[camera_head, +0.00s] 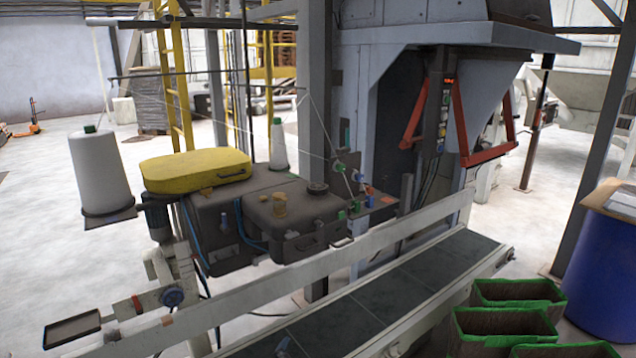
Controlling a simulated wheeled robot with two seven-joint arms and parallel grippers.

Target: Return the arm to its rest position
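Neither of my grippers shows in the head view, and I cannot make out any arm of mine. The bagging machine (372,125) stands at the back centre with red bars (490,153) at its spout. A conveyor (415,285) with a dark belt runs from the lower middle up to the right below it. The belt has no bag on the part that shows.
A dark sewing unit (300,222) with a yellow cover (195,170) and a white thread cone (100,170) stands left of the conveyor. Green-rimmed brown bags (505,325) stand at the lower right. A blue drum (602,270) stands beside them. Open floor lies at the left.

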